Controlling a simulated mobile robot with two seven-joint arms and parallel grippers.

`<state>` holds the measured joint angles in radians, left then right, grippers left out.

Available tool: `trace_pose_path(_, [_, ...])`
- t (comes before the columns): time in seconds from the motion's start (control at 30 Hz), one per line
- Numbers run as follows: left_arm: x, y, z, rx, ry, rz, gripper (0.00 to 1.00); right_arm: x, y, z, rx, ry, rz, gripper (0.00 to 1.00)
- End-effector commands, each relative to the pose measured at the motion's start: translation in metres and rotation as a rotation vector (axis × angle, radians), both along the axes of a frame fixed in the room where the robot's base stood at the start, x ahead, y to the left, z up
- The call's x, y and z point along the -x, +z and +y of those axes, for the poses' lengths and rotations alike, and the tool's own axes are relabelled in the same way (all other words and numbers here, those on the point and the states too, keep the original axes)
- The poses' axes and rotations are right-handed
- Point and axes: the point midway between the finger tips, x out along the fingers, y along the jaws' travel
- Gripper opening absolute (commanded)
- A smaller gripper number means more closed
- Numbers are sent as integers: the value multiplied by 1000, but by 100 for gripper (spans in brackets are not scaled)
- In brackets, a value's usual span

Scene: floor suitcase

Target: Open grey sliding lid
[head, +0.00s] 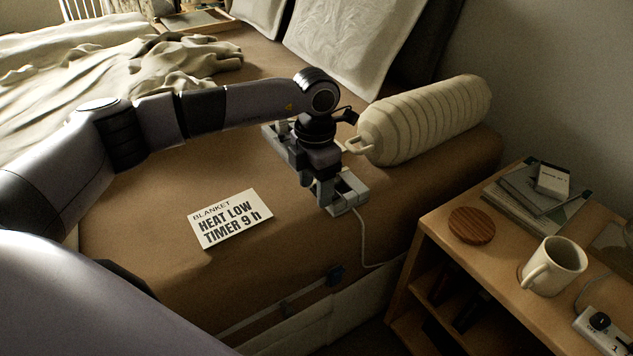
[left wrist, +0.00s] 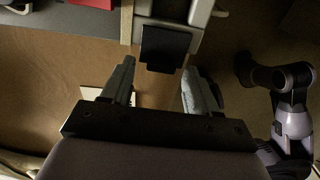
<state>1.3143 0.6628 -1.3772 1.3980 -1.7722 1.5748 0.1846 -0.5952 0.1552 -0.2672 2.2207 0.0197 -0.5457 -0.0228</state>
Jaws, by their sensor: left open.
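A long grey unit (head: 351,191) lies on the brown bed near its front edge, with a pale cord running down from it. My left gripper (head: 328,186) is open, pointing down over it and hiding much of it. In the left wrist view, a grey lid-like part (left wrist: 195,12) is at the top, with a black tab (left wrist: 165,47) hanging from it. The tab sits just beyond the two open fingers (left wrist: 160,78), between their lines. I cannot tell whether a finger touches it.
A card (head: 230,219) reading "BLANKET HEAT LOW TIMER 9 h" lies on the bed. A ribbed cream bolster (head: 425,120) is right behind the gripper. A wooden nightstand (head: 430,245) at right holds a mug (head: 556,265), a round coaster (head: 471,225) and books (head: 515,198).

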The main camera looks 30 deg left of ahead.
Motion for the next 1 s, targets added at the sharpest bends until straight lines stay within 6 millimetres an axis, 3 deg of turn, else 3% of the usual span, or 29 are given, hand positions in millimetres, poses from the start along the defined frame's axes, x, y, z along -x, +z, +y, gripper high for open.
trace_pose_path(0.23, [-1, 6, -1, 2, 0, -5, 60, 0, 2, 0, 0, 1, 0, 43])
trace_pose_path(0.5, [-1, 49, 0, 1, 1, -6, 60, 1, 2, -3, 2, -10, 17, 43])
trace_pose_path(0.7, [-1, 69, 0, 1, 1, -3, 60, 4, -3, -9, 5, -22, 29, 43])
trace_pose_path(1.0, [0, 72, 0, 1, 1, -2, 60, 7, -9, -9, 6, -23, 46, 43])
